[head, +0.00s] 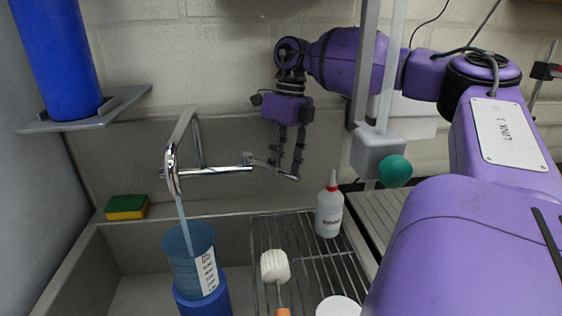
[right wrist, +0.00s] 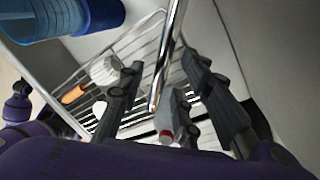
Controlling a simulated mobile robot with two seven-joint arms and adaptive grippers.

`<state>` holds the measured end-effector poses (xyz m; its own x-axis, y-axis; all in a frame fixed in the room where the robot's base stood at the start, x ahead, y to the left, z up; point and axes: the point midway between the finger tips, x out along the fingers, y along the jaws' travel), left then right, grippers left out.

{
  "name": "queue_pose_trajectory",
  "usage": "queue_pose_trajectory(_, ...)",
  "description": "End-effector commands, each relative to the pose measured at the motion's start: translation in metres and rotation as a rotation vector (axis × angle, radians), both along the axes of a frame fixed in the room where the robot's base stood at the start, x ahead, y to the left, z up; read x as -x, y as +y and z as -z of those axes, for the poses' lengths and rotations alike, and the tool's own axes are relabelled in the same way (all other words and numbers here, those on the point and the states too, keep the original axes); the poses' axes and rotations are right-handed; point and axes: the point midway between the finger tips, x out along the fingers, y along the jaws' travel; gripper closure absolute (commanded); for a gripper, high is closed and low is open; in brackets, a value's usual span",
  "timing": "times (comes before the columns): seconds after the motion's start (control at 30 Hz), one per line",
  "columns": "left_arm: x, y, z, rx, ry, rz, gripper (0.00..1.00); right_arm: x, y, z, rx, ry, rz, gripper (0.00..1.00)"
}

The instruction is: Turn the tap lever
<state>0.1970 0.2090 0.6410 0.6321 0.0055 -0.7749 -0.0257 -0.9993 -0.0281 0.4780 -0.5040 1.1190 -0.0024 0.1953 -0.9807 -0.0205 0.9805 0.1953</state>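The chrome tap (head: 174,160) has a bent spout, and a stream runs from it into a blue see-through container (head: 180,246). Its slim lever (head: 216,170) reaches right toward my right gripper (head: 285,168). The gripper hangs fingers-down at the lever's right end, with its two fingers spread. In the right wrist view, a chrome bar (right wrist: 166,62) runs between the open fingers (right wrist: 161,66), with gaps on both sides. Contact with the lever cannot be told. My left gripper is not in view.
A white bottle with a red tip (head: 329,210) stands on the wire rack (head: 318,262) below my gripper, near a white brush (head: 275,266). A yellow-green sponge (head: 126,207) lies on the sink ledge. A blue cylinder (head: 60,55) stands on a shelf at upper left.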

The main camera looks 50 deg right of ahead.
Motion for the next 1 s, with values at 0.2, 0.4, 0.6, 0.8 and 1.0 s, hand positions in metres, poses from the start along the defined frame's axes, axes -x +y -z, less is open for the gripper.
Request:
queue_pose_trajectory(0.2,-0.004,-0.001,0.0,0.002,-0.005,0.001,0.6,-0.001,-0.001,-0.007,0.001,-0.003,0.001,0.68)
queue_pose_trajectory(0.4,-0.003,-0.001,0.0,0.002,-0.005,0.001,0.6,-0.001,-0.007,-0.037,-0.001,-0.005,0.0,0.68)
queue_pose_trajectory(0.6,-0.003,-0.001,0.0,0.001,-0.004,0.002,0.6,-0.002,-0.012,-0.067,-0.003,-0.007,-0.001,0.68)
queue_pose_trajectory(0.8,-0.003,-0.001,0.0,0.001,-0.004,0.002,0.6,-0.001,-0.017,-0.093,-0.002,-0.005,-0.001,0.68)
queue_pose_trajectory(1.0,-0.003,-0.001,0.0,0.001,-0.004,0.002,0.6,-0.001,-0.022,-0.11,-0.001,-0.003,0.0,0.68)
